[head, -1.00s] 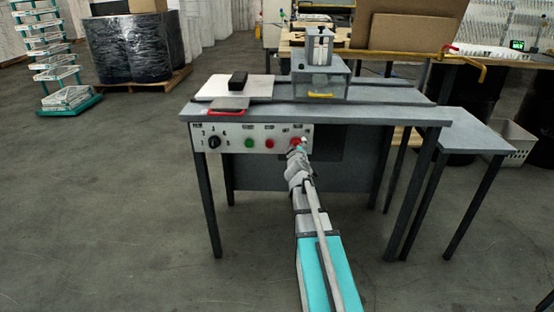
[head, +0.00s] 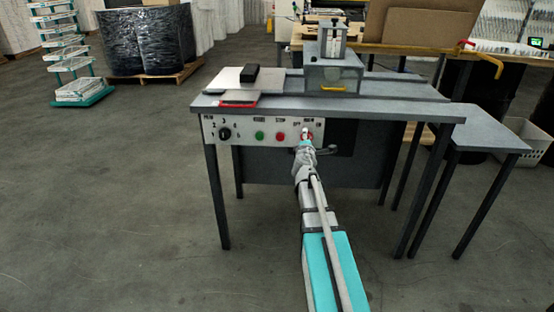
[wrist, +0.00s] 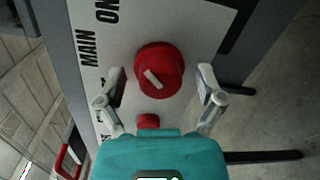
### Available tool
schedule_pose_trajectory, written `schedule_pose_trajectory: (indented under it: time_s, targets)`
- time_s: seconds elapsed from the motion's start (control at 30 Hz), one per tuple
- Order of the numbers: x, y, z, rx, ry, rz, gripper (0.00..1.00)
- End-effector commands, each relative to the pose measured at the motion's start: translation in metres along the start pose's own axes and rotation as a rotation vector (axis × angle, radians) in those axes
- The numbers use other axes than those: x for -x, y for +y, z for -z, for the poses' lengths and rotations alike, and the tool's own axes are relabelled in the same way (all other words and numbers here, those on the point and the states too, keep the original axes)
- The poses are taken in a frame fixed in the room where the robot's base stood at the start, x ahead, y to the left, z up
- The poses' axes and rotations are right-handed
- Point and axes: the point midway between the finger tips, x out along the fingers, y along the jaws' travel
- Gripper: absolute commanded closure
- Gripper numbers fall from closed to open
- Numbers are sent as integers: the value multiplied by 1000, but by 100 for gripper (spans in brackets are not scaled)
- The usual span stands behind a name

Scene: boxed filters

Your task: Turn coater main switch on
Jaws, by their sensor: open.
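The coater main switch (wrist: 160,72) is a round red knob with a pale bar across it, on a white panel (wrist: 100,62) marked MAIN and ON. The bar slants from upper left to lower right in the wrist view; which end points is unclear. In the head view the switch (head: 308,134) is at the right end of the panel, partly hidden by my gripper (head: 307,147). In the wrist view my gripper (wrist: 163,86) is open, one finger on each side of the knob, with visible gaps. Contact is not visible.
A smaller red button (wrist: 148,121) lies near the knob, between my fingers. The panel also has a green button (head: 259,135) and a black selector (head: 224,134). The grey table top (head: 380,108) overhangs the panel. Open floor (head: 120,210) lies left of the table.

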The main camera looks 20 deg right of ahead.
Motion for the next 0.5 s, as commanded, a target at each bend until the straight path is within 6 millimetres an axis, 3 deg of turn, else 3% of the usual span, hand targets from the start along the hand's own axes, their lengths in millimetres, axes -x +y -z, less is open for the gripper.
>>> schedule_pose_trajectory:
  time_s: [0.5]
  targets:
    - [6, 0, 0, 533, -32, -30, 13]
